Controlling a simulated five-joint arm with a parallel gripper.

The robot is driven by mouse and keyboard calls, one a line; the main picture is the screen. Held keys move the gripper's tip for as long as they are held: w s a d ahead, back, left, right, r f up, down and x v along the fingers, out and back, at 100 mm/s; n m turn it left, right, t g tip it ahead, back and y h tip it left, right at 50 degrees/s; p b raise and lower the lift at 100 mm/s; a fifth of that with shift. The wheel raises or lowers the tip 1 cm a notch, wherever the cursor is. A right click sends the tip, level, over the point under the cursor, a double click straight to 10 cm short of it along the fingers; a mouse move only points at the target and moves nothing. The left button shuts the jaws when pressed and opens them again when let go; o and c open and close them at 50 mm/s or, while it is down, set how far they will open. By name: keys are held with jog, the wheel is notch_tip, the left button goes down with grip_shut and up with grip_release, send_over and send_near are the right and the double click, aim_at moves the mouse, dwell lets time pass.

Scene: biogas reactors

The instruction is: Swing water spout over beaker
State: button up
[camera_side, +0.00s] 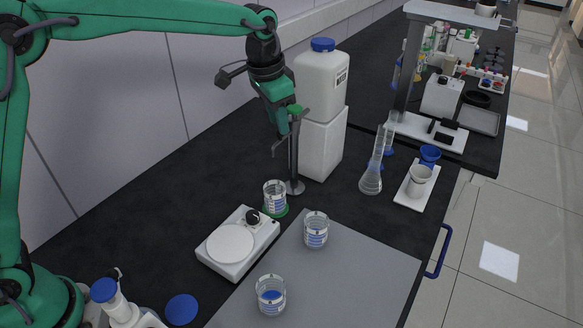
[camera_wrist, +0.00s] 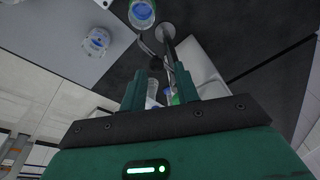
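The water spout (camera_side: 293,160) is a thin metal post on a round base, with a thin bent outlet high up on its left. Its post also shows in the wrist view (camera_wrist: 168,48). A beaker (camera_side: 274,195) stands on a green disc just left of the base; it shows at the top of the wrist view (camera_wrist: 142,12). In the side view the outlet tip appears above this beaker; I cannot tell if it lines up in depth. My gripper (camera_side: 286,126) is at the spout's top, fingers pointing down. In the wrist view its fingers (camera_wrist: 160,84) are apart, the post near them; contact is unclear.
A white blue-capped container (camera_side: 321,90) stands on a white block (camera_side: 321,145) right behind the spout. A stirrer plate (camera_side: 238,243) is at front left. Two beakers (camera_side: 316,230) (camera_side: 271,295) stand on the grey mat (camera_side: 350,285).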

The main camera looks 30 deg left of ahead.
jog(key=shift+r, duration=2.3)
